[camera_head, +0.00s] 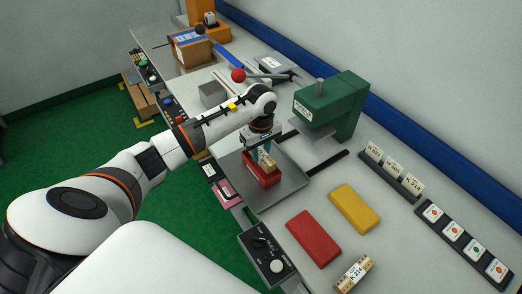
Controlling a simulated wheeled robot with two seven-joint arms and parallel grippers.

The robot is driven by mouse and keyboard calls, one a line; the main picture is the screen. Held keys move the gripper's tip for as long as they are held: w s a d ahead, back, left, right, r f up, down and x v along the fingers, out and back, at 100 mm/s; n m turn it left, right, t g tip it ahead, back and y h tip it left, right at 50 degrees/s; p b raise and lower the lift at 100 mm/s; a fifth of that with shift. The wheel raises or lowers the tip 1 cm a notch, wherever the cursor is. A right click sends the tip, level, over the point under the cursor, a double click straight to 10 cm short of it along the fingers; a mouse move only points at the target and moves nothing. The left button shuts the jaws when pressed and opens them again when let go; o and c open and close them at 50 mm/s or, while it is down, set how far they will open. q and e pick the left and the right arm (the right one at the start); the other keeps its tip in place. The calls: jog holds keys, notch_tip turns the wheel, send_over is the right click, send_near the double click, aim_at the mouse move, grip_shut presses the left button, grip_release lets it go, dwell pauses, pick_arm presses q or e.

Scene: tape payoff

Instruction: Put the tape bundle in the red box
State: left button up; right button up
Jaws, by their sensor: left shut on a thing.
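The red box (257,180) stands on a grey tray in the middle of the bench. My left gripper (264,149) is over the box, pointing down, and is shut on a tan tape bundle (268,162) with a pale label. The bundle is at the box's opening, and its lower part is hidden by the box's near wall. I cannot tell whether it touches the box floor. My right gripper is not in view.
A green press (332,104) stands just right of the arm. A red block (313,238), a yellow block (354,208) and another labelled bundle (354,273) lie at the front right. A control box (267,254) sits at the near edge. Card racks (392,173) line the right side.

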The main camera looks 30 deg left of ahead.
pick_arm(q)
jog(key=shift+f+b, duration=0.1)
jog(key=shift+b, duration=0.25)
dwell(0.4)
jog(key=o, duration=1.1)
notch_tip(320, 180, up, 12)
jog(key=b, duration=0.4)
